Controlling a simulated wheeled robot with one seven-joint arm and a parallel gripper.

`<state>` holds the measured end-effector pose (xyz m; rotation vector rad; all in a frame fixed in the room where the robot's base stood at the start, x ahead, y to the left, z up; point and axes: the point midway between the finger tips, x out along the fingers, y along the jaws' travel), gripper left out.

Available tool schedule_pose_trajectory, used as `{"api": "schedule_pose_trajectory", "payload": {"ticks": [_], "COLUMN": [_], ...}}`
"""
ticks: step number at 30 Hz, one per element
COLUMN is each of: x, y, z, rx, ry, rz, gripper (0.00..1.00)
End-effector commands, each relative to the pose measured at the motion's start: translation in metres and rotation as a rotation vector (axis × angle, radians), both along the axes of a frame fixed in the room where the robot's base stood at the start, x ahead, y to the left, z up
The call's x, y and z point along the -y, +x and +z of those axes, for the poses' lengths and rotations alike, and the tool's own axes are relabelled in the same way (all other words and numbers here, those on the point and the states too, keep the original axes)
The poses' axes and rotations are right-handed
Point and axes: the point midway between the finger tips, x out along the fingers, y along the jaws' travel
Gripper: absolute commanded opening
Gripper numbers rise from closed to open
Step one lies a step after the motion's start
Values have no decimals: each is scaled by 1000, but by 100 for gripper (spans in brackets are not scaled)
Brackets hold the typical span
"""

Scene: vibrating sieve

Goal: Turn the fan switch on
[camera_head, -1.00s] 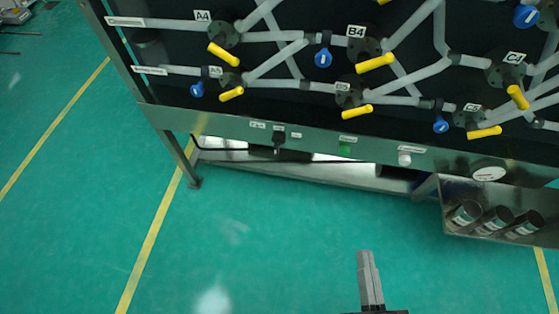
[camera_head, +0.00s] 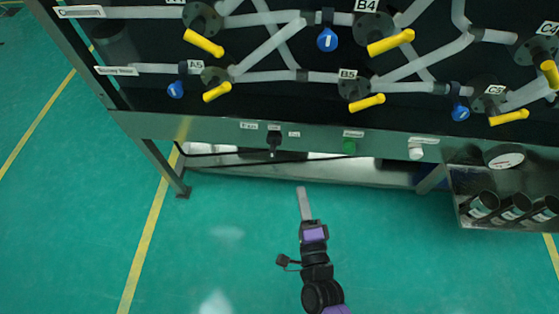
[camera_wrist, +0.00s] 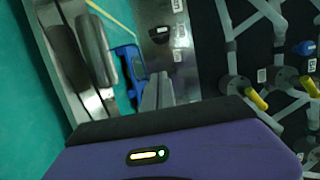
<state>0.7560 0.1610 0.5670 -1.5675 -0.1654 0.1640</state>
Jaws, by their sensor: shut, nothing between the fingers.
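The fan switch (camera_head: 274,140) is a black knob on the grey front strip of the rig, between small white labels. In the wrist view, the black knob (camera_wrist: 160,34) shows on the strip beyond my fingertips. My gripper (camera_head: 303,190) is shut and empty, in front of the rig, below and slightly right of the switch in the head view. In the wrist view, the closed fingers (camera_wrist: 158,78) point towards the strip, apart from the knob. The small label text is too blurred to read fully.
Yellow-handled valves (camera_head: 362,104) and grey pipes are above. A metal tray (camera_head: 468,214) with dark cylinders is at right. Green floor lies open in front.

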Motion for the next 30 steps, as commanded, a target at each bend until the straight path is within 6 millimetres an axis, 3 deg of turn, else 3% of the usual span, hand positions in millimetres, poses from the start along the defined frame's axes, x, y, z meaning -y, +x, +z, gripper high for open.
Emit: {"api": "schedule_pose_trajectory", "payload": {"ticks": [14,30], "x": [-1,-22], "y": [6,101], "z": [0,0], "rx": [0,1], "ry": [4,3], "rz": [1,1], "gripper": [0,0]}}
